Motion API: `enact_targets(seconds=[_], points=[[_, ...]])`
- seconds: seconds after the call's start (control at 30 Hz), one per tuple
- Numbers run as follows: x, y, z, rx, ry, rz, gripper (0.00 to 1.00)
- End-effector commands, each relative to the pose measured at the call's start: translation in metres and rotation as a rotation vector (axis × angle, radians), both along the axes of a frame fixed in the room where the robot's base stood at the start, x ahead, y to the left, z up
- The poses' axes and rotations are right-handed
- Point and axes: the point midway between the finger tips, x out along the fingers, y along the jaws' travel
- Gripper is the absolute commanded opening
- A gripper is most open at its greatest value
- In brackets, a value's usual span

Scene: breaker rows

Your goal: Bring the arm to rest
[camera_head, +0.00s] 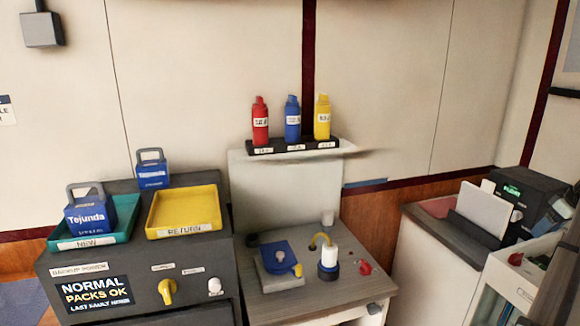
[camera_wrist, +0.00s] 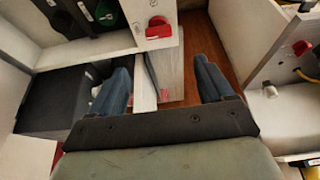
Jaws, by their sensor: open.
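My gripper (camera_wrist: 164,88) shows in the wrist view with its two dark blue-grey fingers spread wide apart. Nothing is between the fingertips. Behind and below them are a pale panel edge and a strip of brown floor or wood.
A grey cabinet holds a teal tray (camera_head: 131,224) and a yellow tray (camera_head: 212,192). Red (camera_head: 260,124), blue (camera_head: 292,122) and yellow (camera_head: 322,120) bottles stand on a shelf. In the wrist view, a red knob (camera_wrist: 158,27) sits on a white-edged unit close ahead of the fingers.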

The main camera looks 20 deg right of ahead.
Motion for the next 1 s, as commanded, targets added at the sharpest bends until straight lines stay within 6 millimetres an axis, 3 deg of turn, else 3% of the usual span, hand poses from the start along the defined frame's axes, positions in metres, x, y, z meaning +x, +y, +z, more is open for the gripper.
enact_targets(seconds=[0.17, 0.37, 0.57, 0.77, 1.0], points=[[0.033, 0.029, -0.021, -0.014, 0.043, -0.050, 0.81], [0.086, 0.078, -0.057, -0.059, 0.110, -0.154, 0.81], [0.123, 0.119, -0.106, -0.100, 0.158, -0.245, 0.81], [0.133, 0.131, -0.165, -0.099, 0.189, -0.297, 0.81], [0.125, 0.134, -0.252, -0.055, 0.227, -0.330, 0.81]])
